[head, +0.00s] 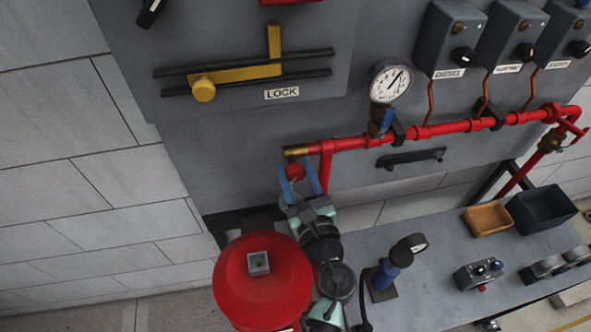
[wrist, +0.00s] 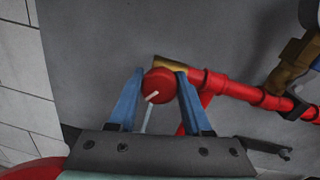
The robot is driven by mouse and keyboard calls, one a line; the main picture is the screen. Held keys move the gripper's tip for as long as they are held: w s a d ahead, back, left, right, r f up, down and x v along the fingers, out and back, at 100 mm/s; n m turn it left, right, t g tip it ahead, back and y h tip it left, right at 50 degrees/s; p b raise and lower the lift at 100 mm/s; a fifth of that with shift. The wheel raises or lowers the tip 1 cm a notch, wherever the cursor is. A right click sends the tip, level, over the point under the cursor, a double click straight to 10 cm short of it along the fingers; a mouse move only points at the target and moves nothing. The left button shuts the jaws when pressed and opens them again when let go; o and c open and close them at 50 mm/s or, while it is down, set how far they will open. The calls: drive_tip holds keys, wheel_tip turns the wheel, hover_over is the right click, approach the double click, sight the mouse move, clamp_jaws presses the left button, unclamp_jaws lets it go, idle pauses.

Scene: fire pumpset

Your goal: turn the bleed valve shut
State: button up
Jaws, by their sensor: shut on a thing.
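The bleed valve has a round red knob (head: 296,171) at the left end of the red pipe, below a brass fitting (head: 294,151). In the wrist view the knob (wrist: 159,85) carries a short pale mark pointing to the lower left. The brass fitting (wrist: 170,63) shows behind it. My gripper (head: 295,165) has its two blue fingers on either side of the knob. In the wrist view the gripper (wrist: 160,78) is shut on the knob, one finger against each side. A thin pale strip shows just below the knob.
The red pipe (head: 355,142) runs right along the grey panel, past a pressure gauge (head: 391,81). A yellow lock slide (head: 236,73) is above left. A red dome (head: 262,285) stands below, near my arm. A bench (head: 420,270) at right holds trays and small devices.

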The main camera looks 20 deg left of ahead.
clamp_jaws()
